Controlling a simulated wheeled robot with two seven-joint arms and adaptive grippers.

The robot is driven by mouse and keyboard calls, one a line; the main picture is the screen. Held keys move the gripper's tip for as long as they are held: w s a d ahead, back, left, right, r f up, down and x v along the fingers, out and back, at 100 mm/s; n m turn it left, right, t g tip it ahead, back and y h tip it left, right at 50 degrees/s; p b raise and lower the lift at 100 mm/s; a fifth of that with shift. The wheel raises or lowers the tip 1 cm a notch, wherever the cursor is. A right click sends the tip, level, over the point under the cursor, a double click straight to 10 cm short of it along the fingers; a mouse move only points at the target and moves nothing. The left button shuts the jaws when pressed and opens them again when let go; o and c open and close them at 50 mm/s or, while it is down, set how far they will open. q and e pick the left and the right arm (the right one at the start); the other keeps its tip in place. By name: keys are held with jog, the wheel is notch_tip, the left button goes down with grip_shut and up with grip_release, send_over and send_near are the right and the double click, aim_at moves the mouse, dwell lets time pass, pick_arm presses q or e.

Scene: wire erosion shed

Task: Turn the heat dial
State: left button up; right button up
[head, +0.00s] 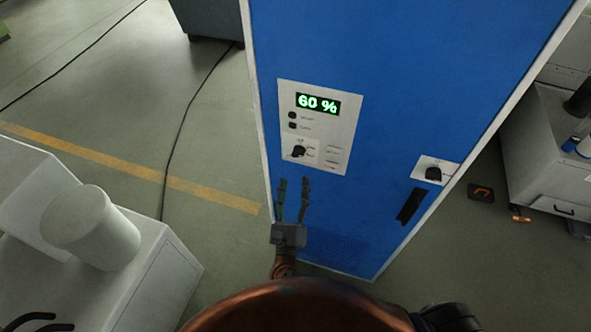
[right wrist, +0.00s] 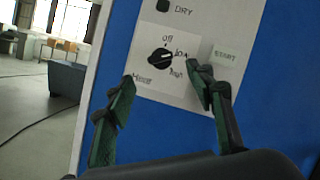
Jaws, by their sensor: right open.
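The heat dial (head: 299,151) is a black knob on the white control panel (head: 342,120) of a tall blue cabinet. In the right wrist view the dial (right wrist: 159,57) has the words Off, Low and others around it; its pointer direction is hard to tell. My right gripper (head: 293,182) is open and empty, below the dial in the head view. In the right wrist view its two fingertips (right wrist: 160,82) are spread to either side of the dial, apart from it. My left gripper is not in view.
A green display (head: 318,104) reads 60 %. The cabinet (head: 400,90) also bears a second black knob (head: 434,173) and a black handle (head: 410,206). A white machine with a cylinder (head: 92,228) stands at left. Cables lie on the open floor.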

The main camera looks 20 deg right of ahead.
jog(key=shift+v, duration=1.5)
notch_tip(320, 180, down, 38)
jog(key=s+n+g+y+b, duration=0.15)
jog(key=n+g+y, duration=0.25)
jog(key=n+y, duration=1.3)
jog(key=s+d+f+n+g+h, duration=0.3)
jog(key=s+f+n, duration=0.3)
jog(key=f, duration=0.4)
jog(key=s+d+f+n+g+h, duration=0.3)
jog(key=s+f+n, duration=0.3)
jog(key=f, duration=0.4)
jog(key=s+d+f+n+g+h, duration=0.1)
jog(key=s+d+f, duration=0.4)
jog(key=s, duration=0.5)
jog(key=s+d+f+n+g+h+b, duration=0.1)
jog(key=s+d+f+n+g, duration=0.2)
jog(key=s, duration=0.7)
jog(key=s+d+f+n+g+h, duration=0.1)
jog(key=s+d+f+g, duration=0.4)
jog(key=s, duration=0.6)
notch_tip(320, 180, down, 3)
jog(key=shift+d+f+n+b, duration=0.1)
jog(key=shift+d+n+b, duration=0.3)
jog(key=shift+d+n, duration=0.55)
